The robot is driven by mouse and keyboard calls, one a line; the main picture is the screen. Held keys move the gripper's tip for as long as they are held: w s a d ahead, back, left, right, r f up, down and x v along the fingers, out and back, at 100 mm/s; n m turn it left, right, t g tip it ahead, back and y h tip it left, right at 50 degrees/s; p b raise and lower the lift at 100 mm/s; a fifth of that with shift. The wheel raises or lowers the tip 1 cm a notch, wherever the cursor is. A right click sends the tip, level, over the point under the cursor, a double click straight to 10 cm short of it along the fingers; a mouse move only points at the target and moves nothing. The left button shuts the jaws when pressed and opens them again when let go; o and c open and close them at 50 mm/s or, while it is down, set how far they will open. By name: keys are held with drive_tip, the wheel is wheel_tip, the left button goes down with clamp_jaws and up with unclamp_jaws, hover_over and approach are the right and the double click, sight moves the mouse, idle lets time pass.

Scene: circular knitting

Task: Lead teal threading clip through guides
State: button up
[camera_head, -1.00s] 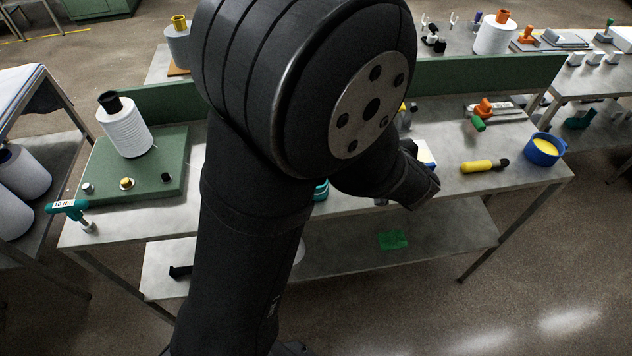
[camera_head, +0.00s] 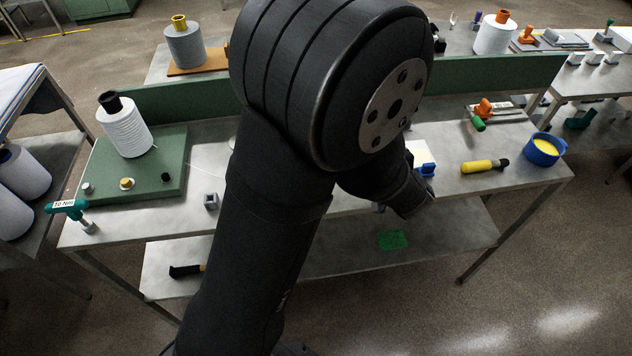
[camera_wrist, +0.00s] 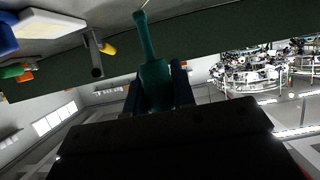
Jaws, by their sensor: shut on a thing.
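The teal threading clip (camera_wrist: 156,75) shows in the wrist view, its narrow end toward the top of the picture. My gripper (camera_wrist: 158,82) is shut on it, with a dark blue finger on each side. A thin pale line shows at the clip's narrow end. In the head view my arm hides the clip and fingertips. A thin thread (camera_head: 207,166) runs from the green board toward my arm. A small grey block (camera_head: 211,201), possibly a guide, stands at the bench's front. A grey post (camera_wrist: 96,60) stands left of the clip in the wrist view, apart from it.
A white spool (camera_head: 125,130) stands on the green board (camera_head: 158,186). A teal-handled tool (camera_head: 70,207) is at the front left. A blue block (camera_head: 427,170), a yellow-handled tool (camera_head: 478,166) and a blue cup (camera_head: 543,151) are on the right. A low green panel (camera_head: 500,82) edges the back.

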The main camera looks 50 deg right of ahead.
drive_tip(key=shift+f, duration=0.25)
drive_tip(key=shift+f, duration=0.35)
drive_tip(key=shift+f, duration=1.4)
idle(0.9)
drive_tip(key=shift+f, duration=0.35)
drive_tip(key=shift+f, duration=0.25)
drive_tip(key=o, duration=0.9)
drive_tip(key=v, duration=1.7)
drive_tip(key=shift+s+a, duration=0.2)
